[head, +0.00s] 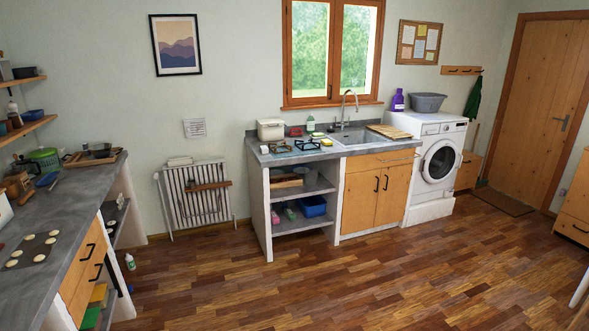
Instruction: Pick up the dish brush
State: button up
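I cannot make out the dish brush for certain in the head view. Several small items stand on the sink counter (333,151), among them a pale green bottle (310,123), a red item (295,131) and a yellow item (326,142), but they are too small to tell whether one is the brush. The sink (357,137) has a tall tap (345,105), and its inside is partly hidden. My gripper is not in view.
A grey worktop (62,225) with trays and utensils runs along the left. A radiator (175,207) stands between it and the sink counter. A washing machine (436,155) stands right of the sink. The wooden floor (330,285) in the middle is clear.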

aim_at(300, 134)
jog(key=i, duration=4.6)
jog(key=j+u, duration=0.05)
jog(key=j, duration=0.05)
